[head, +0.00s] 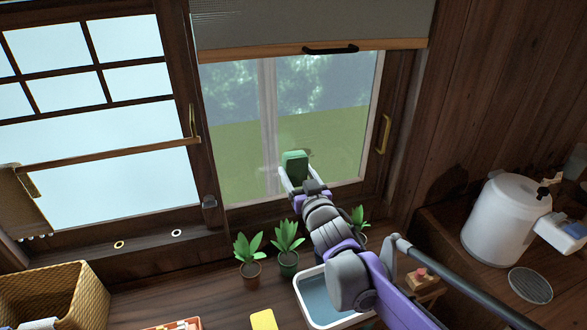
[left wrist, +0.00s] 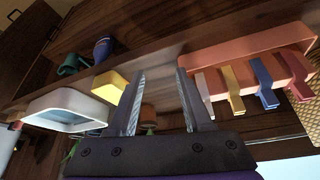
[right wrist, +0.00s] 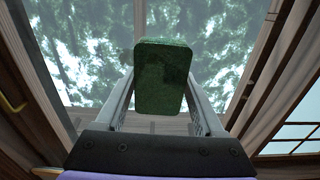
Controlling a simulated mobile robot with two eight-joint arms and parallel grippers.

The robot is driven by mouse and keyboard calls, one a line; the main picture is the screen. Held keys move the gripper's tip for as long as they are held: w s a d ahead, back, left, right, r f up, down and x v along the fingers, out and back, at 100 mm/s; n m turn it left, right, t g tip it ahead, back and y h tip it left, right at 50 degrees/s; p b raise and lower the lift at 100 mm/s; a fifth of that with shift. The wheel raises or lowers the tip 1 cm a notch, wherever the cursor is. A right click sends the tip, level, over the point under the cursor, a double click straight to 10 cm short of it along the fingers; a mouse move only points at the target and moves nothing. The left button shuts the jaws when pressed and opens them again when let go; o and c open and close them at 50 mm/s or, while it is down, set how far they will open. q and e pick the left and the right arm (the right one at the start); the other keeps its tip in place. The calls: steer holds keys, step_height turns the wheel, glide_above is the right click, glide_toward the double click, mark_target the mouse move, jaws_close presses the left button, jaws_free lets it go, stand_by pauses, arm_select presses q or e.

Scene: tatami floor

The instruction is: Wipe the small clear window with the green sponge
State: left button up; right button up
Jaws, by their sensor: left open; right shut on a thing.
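The small clear window (head: 235,115) is at the centre of the head view, in a dark wooden frame with a blind partly lowered above it. The green sponge (head: 294,165) is in my right gripper (head: 299,183), in front of the lower part of the pane. In the right wrist view the sponge (right wrist: 162,78) sits between the two fingers, with the glass (right wrist: 220,45) behind it. I cannot tell whether the sponge touches the glass. My left gripper (left wrist: 160,100) is open and empty, seen only in the left wrist view.
Potted plants (head: 286,240) stand on the counter below the window, near a white basin (head: 302,297) of water. A yellow sponge (head: 263,320), a woven basket (head: 85,300) and a white tank (head: 503,220) are around. A rack with coloured clips (left wrist: 235,50) shows near my left gripper.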

steer(key=shift+v, duration=0.8)
steer(key=shift+v, duration=1.5)
steer(key=shift+w, duration=0.1)
steer(key=shift+x, duration=3.5)
steer(key=shift+x, duration=1)
steer(key=shift+f, duration=0.1)
